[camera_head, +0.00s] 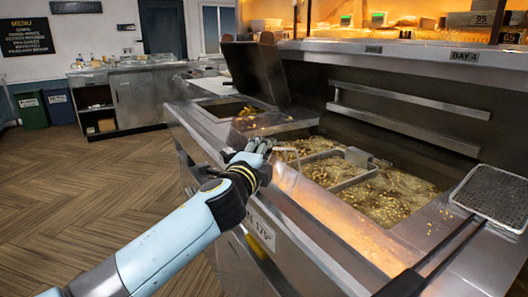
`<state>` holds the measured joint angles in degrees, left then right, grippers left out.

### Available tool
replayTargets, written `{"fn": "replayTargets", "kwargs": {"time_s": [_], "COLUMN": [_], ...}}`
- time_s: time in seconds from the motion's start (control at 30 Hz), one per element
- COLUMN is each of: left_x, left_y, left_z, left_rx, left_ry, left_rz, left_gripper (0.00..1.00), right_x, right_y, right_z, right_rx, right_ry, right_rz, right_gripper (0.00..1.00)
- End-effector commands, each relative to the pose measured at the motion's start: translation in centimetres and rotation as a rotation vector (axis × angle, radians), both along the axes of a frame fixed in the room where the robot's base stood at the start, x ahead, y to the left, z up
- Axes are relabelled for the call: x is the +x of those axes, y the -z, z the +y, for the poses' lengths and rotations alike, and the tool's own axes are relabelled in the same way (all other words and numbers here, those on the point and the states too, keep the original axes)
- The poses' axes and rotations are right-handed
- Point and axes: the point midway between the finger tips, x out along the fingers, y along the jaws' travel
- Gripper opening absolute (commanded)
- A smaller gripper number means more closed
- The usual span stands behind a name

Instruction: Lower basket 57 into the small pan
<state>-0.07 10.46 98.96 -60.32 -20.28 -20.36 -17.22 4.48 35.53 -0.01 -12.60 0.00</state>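My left gripper (262,148) is at the front edge of the fryer, its fingers close to a thin pale rod (285,150). Whether the fingers are shut on the rod is not clear. A wire-framed basket (352,178) sits in the large pan (425,180), among bubbling oil and golden fried pieces. No number 57 is readable on it. A smaller pan (217,106) lies farther left along the fryer, beneath a raised dark lid (256,72), with some golden bits near its right end. My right gripper is not in view.
A mesh skimmer (494,195) rests at the right, its black handle (403,284) reaching the front. A metal rail (405,132) runs along the fryer's back. A side counter (145,92) stands far left. The wooden floor at left is clear.

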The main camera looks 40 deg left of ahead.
Motion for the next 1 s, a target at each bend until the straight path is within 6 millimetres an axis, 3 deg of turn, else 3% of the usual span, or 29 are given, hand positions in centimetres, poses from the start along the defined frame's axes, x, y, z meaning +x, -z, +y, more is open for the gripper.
{"fn": "replayTargets", "kwargs": {"time_s": [0.07,0.1,0.3,0.67,1.0], "left_x": [0.0,0.0,0.0,-0.9,-7.8], "left_y": [0.2,0.2,0.1,0.2,0.3], "left_z": [0.0,0.0,0.0,-0.3,-2.4], "left_rx": [-0.001,-0.001,-0.002,-0.001,-0.002], "left_ry": [-0.001,-0.001,-0.001,0.0,-0.001], "left_rz": [0.004,0.004,0.003,0.004,0.004], "left_gripper": [0.0,0.27,0.5,0.5,0.5], "right_x": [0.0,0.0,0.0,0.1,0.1], "right_y": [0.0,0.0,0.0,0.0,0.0], "right_z": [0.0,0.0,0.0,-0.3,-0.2], "right_rx": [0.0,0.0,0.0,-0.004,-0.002], "right_ry": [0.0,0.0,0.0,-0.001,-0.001], "right_rz": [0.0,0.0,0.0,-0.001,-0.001], "right_gripper": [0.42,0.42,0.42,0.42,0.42]}}
